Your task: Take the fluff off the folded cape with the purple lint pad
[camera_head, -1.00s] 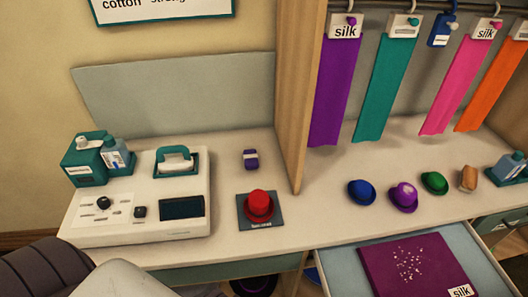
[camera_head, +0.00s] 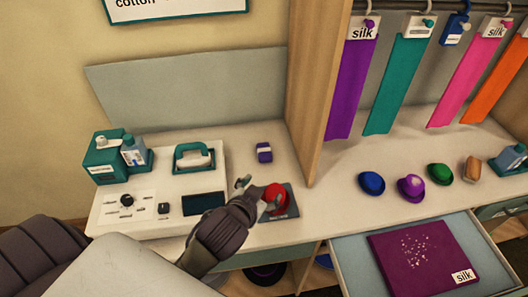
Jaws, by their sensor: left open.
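The folded cape (camera_head: 400,271) is dark purple with a "silk" label and lies in the open drawer (camera_head: 350,277). White fluff (camera_head: 418,248) is scattered on its upper middle. The purple lint pad (camera_head: 264,152), with a pale band, lies on the counter beyond the red hat (camera_head: 277,196). My left gripper (camera_head: 258,193) is open, reaching in over the counter beside the red hat, its fingers overlapping the hat in the picture. I cannot tell whether it touches the hat. The lint pad is apart from it, farther back. My right gripper is not in view.
A white machine (camera_head: 160,205) with a teal-handled iron (camera_head: 194,157) stands left of the gripper. A wooden divider (camera_head: 318,90) rises right of the pad. Small blue, purple and green hats (camera_head: 411,187) stand right. Hanging silk strips are behind them.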

